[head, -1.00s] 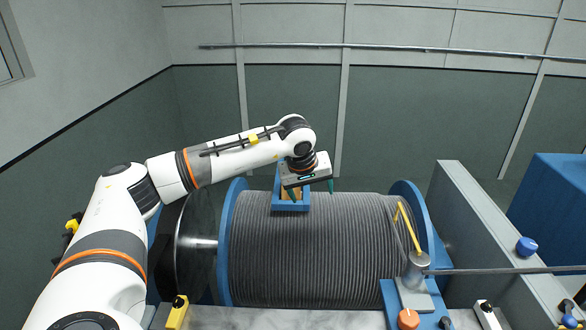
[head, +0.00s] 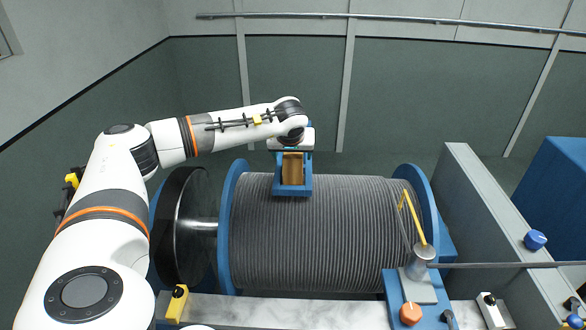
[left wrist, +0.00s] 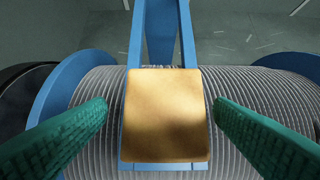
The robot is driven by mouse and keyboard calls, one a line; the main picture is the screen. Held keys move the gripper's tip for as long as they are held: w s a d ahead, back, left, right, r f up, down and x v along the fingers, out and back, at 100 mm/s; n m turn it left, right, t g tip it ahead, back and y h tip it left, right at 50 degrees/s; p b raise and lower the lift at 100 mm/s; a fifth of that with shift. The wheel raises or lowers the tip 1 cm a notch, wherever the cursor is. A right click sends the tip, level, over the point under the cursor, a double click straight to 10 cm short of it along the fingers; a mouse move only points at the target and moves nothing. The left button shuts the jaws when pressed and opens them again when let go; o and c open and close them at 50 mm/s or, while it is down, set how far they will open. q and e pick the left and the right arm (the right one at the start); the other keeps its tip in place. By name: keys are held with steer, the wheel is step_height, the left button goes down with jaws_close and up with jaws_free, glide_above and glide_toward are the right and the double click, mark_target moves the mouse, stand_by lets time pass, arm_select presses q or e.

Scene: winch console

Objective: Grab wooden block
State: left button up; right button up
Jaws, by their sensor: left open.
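The wooden block (head: 292,168) sits in a blue holder (head: 293,192) at the top of the cable drum. In the left wrist view the block (left wrist: 163,113) is large and centred, with the blue holder (left wrist: 137,40) around it. My left gripper (left wrist: 160,112) is open. Its two green fingers stand on either side of the block, with a gap on each side. My right gripper is not in view.
The grey cable drum (head: 320,240) with blue flanges fills the middle. At right stand a lever with a yellow handle (head: 412,217), an orange knob (head: 411,313) and a grey panel (head: 490,220) with a blue knob (head: 535,240). A grey wall lies behind.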

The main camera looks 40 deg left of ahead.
arm_select(q)
steer(key=shift+p+x, duration=0.4)
steer(key=shift+x, duration=1.5)
steer(key=shift+w+r, duration=0.15)
steer(key=shift+r, duration=0.05)
steer(key=c, duration=1.4)
